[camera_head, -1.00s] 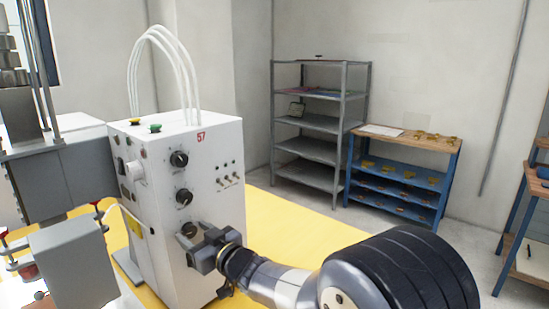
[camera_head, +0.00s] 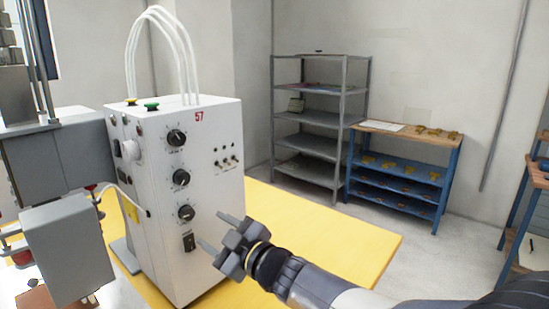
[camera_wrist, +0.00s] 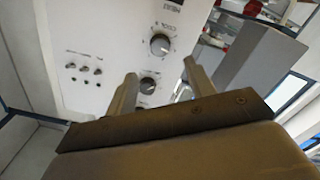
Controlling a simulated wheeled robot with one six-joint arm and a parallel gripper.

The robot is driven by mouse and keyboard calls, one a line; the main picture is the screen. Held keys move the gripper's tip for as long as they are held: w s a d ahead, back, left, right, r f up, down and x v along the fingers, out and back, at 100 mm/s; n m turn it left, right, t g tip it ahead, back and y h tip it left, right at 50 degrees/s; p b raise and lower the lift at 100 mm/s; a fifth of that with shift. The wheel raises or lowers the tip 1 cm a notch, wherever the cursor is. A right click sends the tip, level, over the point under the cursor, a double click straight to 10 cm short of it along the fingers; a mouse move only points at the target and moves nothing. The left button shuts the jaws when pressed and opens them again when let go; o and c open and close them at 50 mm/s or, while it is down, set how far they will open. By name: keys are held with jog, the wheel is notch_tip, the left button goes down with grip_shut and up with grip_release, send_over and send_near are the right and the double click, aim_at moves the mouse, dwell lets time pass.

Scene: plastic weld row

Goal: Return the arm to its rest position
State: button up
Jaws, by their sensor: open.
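My gripper (camera_head: 213,233) is open and empty in the head view, in front of the white control box (camera_head: 215,160) and to the right of its lowest knob. Its two fingers point left toward the box's panel. In the wrist view, my gripper (camera_wrist: 160,85) shows its two fingers spread apart, with the panel's black knobs (camera_wrist: 159,44) beyond them. Nothing is between the fingers. A small gap to the panel seems to show, but its size is hard to tell. My arm reaches in from the lower right of the head view.
The yellow tabletop (camera_head: 340,232) is bare to the right of the box. A grey press head (camera_head: 66,250) stands left of it. A metal shelf (camera_head: 308,146) and a blue rack (camera_head: 395,190) with yellow parts stand at the back. Another bench (camera_head: 520,230) is at the right edge.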

jog(key=shift+v, duration=1.15)
